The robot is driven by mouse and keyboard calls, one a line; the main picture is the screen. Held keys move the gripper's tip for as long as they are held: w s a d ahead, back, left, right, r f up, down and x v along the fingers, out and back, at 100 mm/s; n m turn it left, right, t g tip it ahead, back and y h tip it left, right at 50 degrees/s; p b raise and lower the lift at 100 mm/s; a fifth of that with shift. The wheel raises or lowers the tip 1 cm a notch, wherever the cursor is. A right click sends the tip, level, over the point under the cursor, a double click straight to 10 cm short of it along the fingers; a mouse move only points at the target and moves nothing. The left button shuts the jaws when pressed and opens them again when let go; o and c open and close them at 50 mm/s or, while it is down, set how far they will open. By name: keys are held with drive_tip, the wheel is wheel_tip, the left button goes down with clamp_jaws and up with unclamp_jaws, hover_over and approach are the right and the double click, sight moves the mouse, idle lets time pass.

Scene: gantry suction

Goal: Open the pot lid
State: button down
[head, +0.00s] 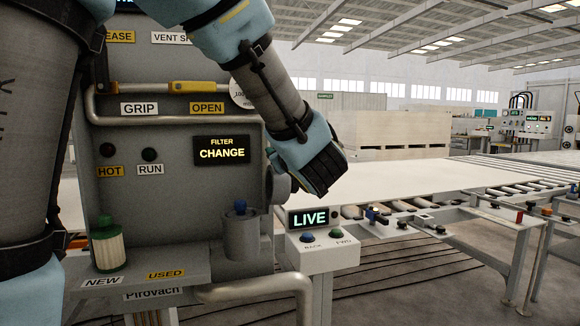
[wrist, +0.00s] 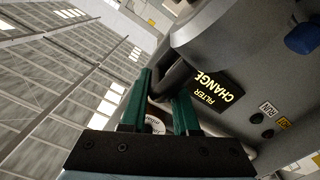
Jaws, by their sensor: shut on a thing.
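A grey round housing, which looks like the pot with its lid, shows partly in the head view (head: 281,181) at the right side of the machine, below my forearm. In the wrist view the large grey rounded body (wrist: 215,32) fills the upper right. A dark bar-like handle (wrist: 172,77) sticks out beside it. My gripper (wrist: 163,87) has its two green fingers around this dark handle and is shut on it. I cannot make out a gap between lid and pot.
The machine panel carries a FILTER CHANGE display (head: 222,151) and a bent pipe rail (head: 170,87). The LIVE console (head: 320,255) and a roller conveyor (head: 450,205) lie to the right.

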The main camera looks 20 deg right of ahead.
drive_tip(key=shift+a+n, duration=0.4)
drive_tip(key=shift+a, duration=0.15)
drive_tip(key=c, duration=0.8)
unclamp_jaws()
drive_tip(key=shift+w, duration=0.1)
drive_tip(key=shift+o, duration=0.2)
drive_tip(key=s+a+b, duration=0.1)
drive_tip(key=s+b, duration=0.1)
drive_tip(key=s, duration=0.8)
drive_tip(key=shift+s, duration=0.4)
drive_tip(key=shift+a, duration=0.1)
